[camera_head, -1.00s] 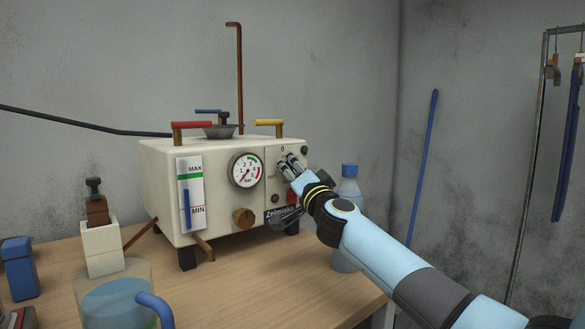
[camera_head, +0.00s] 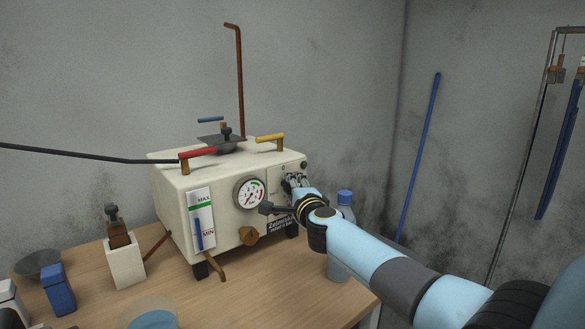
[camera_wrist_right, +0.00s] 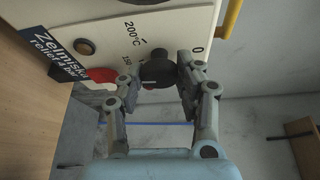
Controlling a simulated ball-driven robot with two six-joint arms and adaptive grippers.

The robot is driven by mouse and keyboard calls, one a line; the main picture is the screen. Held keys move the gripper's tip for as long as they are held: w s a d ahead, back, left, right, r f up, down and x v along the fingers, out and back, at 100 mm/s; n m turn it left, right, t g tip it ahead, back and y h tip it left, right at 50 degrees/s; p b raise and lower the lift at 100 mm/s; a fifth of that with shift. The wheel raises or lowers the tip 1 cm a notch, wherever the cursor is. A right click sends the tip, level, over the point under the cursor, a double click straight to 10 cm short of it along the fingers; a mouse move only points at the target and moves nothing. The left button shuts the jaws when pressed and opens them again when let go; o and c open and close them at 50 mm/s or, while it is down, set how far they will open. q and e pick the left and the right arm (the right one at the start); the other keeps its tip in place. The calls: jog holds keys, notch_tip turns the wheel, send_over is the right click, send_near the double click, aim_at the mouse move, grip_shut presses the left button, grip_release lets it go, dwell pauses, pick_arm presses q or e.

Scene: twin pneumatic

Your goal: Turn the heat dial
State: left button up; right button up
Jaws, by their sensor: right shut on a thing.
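The heat dial (camera_wrist_right: 158,72) is a black knob on the cream front panel, with 0, 150 and 200°C marks around it in the right wrist view. My right gripper (camera_wrist_right: 160,82) has its fingers on both sides of the dial and is shut on it. In the head view my right gripper (camera_head: 293,183) is at the right part of the front of the cream steam unit (camera_head: 175,215) and hides the dial. My left gripper is not in view.
A pressure gauge (camera_head: 250,193) and brass knob (camera_head: 249,236) sit left of the gripper. A clear bottle with a blue cap (camera_head: 344,198) stands close beside my right wrist. A white container (camera_head: 125,265) and blue block (camera_head: 58,290) stand on the table (camera_head: 240,296).

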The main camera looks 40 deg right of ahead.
jog(key=shift+m+g+y+p, duration=0.8)
jog(key=shift+m+p, duration=1.2)
jog(key=shift+p, duration=0.85)
jog(key=shift+m+g+y+p, duration=0.6)
jog(key=shift+m+y+p, duration=0.3)
jog(key=shift+m+p, duration=1.5)
jog(key=shift+p, duration=0.55)
jog(key=shift+s+f, duration=0.1)
jog(key=o, duration=1.1)
jog(key=shift+o, duration=0.2)
